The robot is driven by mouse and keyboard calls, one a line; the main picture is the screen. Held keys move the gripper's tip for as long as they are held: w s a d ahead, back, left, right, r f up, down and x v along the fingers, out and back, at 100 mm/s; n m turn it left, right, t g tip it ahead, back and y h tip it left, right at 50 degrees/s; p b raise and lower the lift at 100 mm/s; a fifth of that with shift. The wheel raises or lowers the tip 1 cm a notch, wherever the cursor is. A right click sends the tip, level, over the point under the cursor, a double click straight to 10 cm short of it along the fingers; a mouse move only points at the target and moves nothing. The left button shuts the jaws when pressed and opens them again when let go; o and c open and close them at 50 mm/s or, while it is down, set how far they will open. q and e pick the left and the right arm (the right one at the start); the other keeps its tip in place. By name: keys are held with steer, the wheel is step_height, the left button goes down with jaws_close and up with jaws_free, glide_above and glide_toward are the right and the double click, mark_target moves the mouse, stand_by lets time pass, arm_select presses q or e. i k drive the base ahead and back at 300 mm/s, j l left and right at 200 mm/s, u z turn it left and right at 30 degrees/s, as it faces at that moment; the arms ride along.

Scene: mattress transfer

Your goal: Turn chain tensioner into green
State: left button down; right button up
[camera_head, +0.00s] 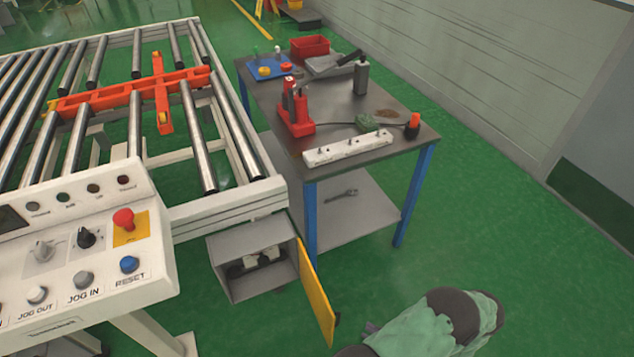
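No part is clearly marked as the chain tensioner, and I see no green mark on one. A grey box (226,277) under the conveyor's near corner stands open, its yellow door (316,292) swung out to the right. Inside is a small white and dark mechanism (262,260), too small to read; whether it is the tensioner I cannot tell. My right gripper (371,327) shows only in part at the bottom, near my green and dark arm, right of the door and apart from it. Its fingers are not clear. My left gripper is out of view.
A roller conveyor (232,205) with an orange cross-shaped part (135,90) fills the left. A control panel (160,265) with knobs and buttons stands in front. A blue-legged workbench (390,163) holds tools; a wrench (342,195) lies on its lower shelf. Green floor right of the bench is clear.

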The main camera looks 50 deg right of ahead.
mark_target(263, 260)
steer(key=k+l, duration=0.1)
steer(key=k, duration=0.4)
steer(key=k+l, duration=0.1)
steer(key=k, duration=0.4)
